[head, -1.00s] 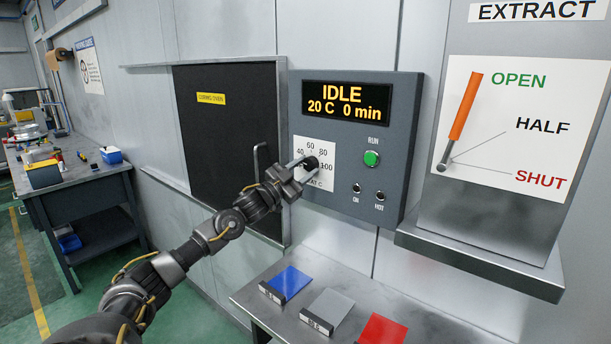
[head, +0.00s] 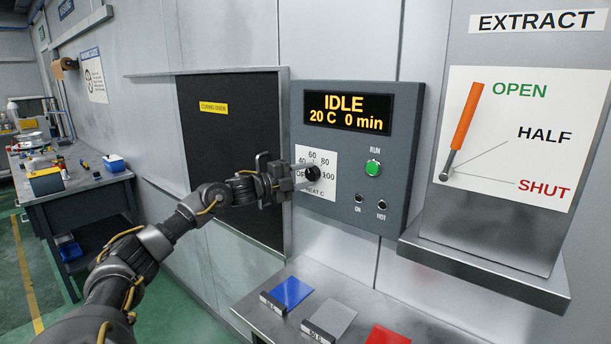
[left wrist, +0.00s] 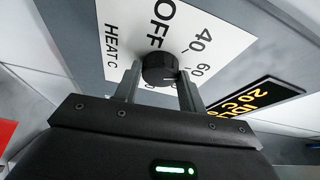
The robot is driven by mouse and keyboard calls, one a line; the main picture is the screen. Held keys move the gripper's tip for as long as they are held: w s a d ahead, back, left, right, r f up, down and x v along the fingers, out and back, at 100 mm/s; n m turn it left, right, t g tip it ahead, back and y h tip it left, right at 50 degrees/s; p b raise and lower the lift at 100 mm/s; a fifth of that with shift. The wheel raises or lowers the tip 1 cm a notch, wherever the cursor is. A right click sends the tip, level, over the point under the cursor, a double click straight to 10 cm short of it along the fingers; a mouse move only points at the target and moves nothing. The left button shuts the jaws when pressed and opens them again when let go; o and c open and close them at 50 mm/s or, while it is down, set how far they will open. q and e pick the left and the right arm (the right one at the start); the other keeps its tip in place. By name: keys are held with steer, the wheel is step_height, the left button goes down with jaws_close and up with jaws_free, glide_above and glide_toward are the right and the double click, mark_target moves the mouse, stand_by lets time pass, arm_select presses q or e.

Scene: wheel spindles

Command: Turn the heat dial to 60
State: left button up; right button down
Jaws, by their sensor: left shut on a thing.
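The heat dial (head: 312,174) is a black round knob on a white scale plate (head: 301,190) marked OFF, 40, 60, 80 and 100, with HEAT C below. My left gripper (head: 308,173) reaches it from the left and is shut on the knob. In the left wrist view the dial (left wrist: 160,68) sits between the two fingers (left wrist: 159,88). I cannot make out clearly where its pointer stands. The display (head: 346,113) above reads IDLE, 20 C, 0 min. My right gripper is not in view.
The green RUN button (head: 373,168) and the ON and HOT lamps (head: 381,204) are right of the dial. The dark oven door (head: 230,140) is left. The orange extract lever (head: 465,120) is far right. A bench (head: 270,318) with coloured plates lies below.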

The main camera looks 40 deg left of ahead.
arm_select(q)
steer(key=shift+r+m+g+p, duration=0.15)
steer(key=shift+m+g+p, duration=0.4)
steer(key=shift+m, duration=0.75)
steer(key=o, duration=1)
steer(key=shift+c, duration=0.2)
steer(key=b+v, duration=0.7)
steer(key=v, duration=0.3)
steer(key=shift+s, duration=0.4)
